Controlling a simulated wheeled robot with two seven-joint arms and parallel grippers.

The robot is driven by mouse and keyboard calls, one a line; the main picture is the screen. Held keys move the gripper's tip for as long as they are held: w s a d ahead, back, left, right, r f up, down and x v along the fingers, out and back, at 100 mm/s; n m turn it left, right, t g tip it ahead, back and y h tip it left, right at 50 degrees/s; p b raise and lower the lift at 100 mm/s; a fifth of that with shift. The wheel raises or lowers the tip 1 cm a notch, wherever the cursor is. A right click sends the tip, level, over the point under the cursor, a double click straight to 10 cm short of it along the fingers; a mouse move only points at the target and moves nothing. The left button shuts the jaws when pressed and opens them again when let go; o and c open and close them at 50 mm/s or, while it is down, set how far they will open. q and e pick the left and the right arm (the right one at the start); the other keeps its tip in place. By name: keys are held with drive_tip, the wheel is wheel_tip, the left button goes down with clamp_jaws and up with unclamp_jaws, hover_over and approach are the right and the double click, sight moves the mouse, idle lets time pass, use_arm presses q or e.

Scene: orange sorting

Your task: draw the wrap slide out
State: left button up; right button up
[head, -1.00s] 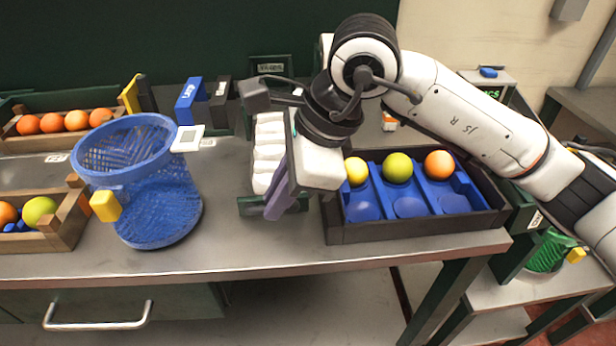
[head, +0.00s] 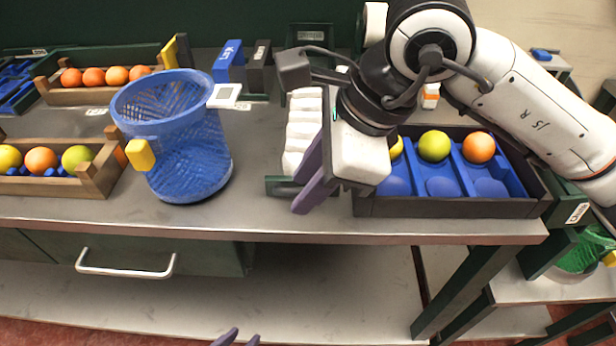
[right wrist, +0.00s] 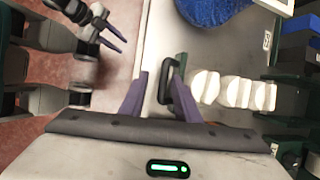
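The wrap slide (head: 277,186) is a narrow dark green tray holding a row of white wrapped pieces (head: 303,130). It sits on the bench between the blue basket and the dark crate. In the right wrist view its black loop handle (right wrist: 169,86) stands out from the green front (right wrist: 181,68). My right gripper (head: 311,178) is over the slide's front end. Its purple fingers are apart, with the handle between them in the right wrist view (right wrist: 160,78), closer to the right finger. My left gripper (head: 238,338) shows only its separated fingertips at the bottom edge, away from the slide.
The blue mesh basket (head: 190,160) stands left of the slide. The dark crate (head: 450,207) with blue compartments and fruit is close on the right. A wooden fruit crate (head: 98,178) is at left. The drawer handle (head: 125,272) lies below the bench edge.

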drive_tip(key=shift+w, duration=0.1)
drive_tip(key=shift+d+r, duration=0.1)
drive_tip(key=shift+r, duration=0.15)
drive_tip(key=v, duration=0.9)
drive_tip(key=shift+r, duration=0.35)
drive_tip(key=shift+d, duration=0.15)
